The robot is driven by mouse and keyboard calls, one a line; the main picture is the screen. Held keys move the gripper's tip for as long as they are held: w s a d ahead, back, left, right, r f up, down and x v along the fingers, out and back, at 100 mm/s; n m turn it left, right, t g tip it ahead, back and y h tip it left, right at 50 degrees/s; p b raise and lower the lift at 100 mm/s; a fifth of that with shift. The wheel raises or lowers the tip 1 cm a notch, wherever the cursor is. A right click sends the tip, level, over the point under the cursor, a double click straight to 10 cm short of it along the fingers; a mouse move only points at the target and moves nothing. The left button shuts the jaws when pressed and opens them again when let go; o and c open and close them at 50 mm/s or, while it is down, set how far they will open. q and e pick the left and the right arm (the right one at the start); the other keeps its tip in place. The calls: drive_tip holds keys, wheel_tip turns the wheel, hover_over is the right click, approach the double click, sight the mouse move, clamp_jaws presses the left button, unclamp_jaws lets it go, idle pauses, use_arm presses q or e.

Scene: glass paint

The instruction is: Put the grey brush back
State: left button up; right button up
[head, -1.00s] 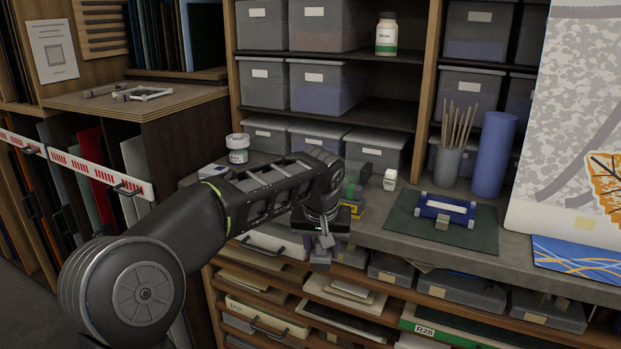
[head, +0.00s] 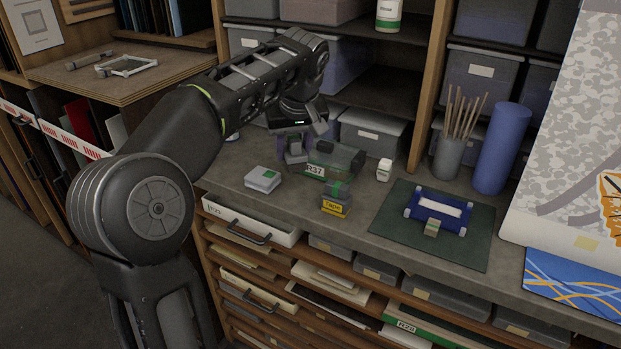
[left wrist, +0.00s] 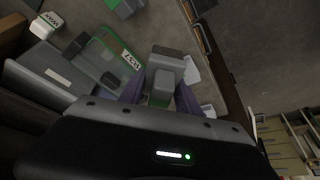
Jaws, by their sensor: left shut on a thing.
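My left gripper (head: 296,152) is over the back of the grey counter, just left of a see-through green-edged container labelled R37 (head: 315,171). In the left wrist view its fingers (left wrist: 160,98) are shut on a small grey block-like thing with a wider head, which looks like the grey brush (left wrist: 167,64). In the head view the gripper mostly hides it. The R37 container (left wrist: 112,55) lies left of the held brush in the wrist view. I cannot tell whether the brush touches the counter. My right gripper is not in view.
A pale box (head: 263,179), a yellow tape box (head: 335,206) and a small white carton (head: 384,169) stand nearby. A green mat (head: 470,248) bears a blue frame (head: 437,212). A brush cup (head: 447,160) and blue roll (head: 500,150) stand right. Grey bins (head: 371,131) line the back.

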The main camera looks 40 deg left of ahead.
use_arm(q)
drive_tip(key=shift+w+a+r, duration=0.2)
drive_tip(key=shift+w+r, duration=0.1)
drive_tip(key=shift+w, duration=0.15)
drive_tip(key=shift+s+r, duration=0.1)
drive_tip(key=shift+s, duration=0.25)
drive_tip(key=shift+w+f, duration=0.1)
drive_tip(key=shift+f, duration=0.35)
hover_over(293, 191)
drive_tip(key=s+d, duration=0.1)
drive_tip(key=shift+d+f, duration=0.15)
drive_tip(key=shift+f, duration=2.6)
drive_tip(key=shift+f, duration=1.9)
drive_tip(key=shift+f, duration=0.1)
drive_tip(key=o, duration=1.3)
